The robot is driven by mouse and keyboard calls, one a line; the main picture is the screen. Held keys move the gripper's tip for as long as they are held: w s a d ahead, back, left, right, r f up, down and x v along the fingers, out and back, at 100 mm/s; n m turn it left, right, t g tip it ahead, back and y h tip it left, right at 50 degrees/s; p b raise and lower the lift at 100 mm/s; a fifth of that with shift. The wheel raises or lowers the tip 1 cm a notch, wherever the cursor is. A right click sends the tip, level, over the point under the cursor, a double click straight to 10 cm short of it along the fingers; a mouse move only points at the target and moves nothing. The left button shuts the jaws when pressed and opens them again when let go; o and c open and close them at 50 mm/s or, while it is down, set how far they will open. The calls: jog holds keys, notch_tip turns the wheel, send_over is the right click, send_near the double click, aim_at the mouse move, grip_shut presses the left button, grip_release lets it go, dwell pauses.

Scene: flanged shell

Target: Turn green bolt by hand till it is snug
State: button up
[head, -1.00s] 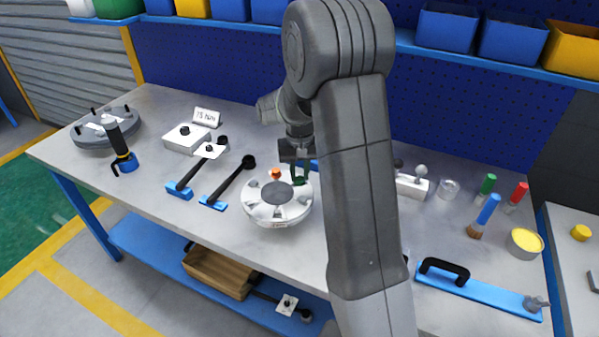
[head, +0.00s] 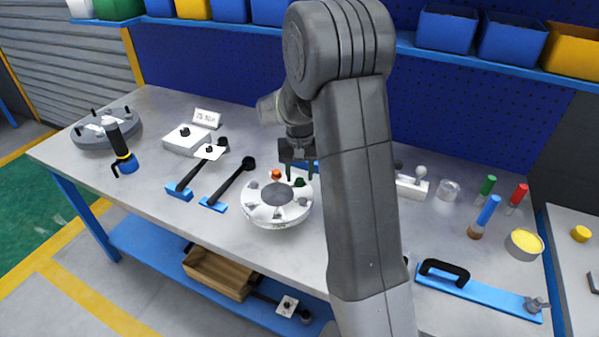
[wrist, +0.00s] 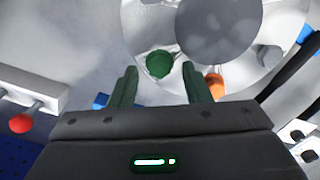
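The green bolt (head: 299,182) stands in the rim of the round pale flanged shell (head: 262,213) on the bench. Its round head (wrist: 159,64) shows in the wrist view, near the fingertips. My gripper (head: 300,172) points down at the bolt. In the wrist view my gripper (wrist: 162,75) has its two green fingers apart, one either side of the bolt head, with a gap on each side. How deep the bolt is seated cannot be told. An orange bolt (head: 276,174) stands in the same rim, just outside one finger in the wrist view (wrist: 214,82).
Two black-handled tools with blue ends, one at the left (head: 188,179) and one nearer the shell (head: 230,183), lie left of the shell. A white block with a knob (head: 412,187) stands right of my arm. A small sign (head: 206,118) stands behind.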

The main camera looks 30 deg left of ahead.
aim_at(300, 179)
notch_tip(300, 179, up, 14)
dwell(0.6)
jog(key=shift+f, duration=0.2)
notch_tip(300, 179, down, 14)
jog(key=shift+r, duration=0.1)
dwell(0.6)
jog(key=shift+r, duration=0.1)
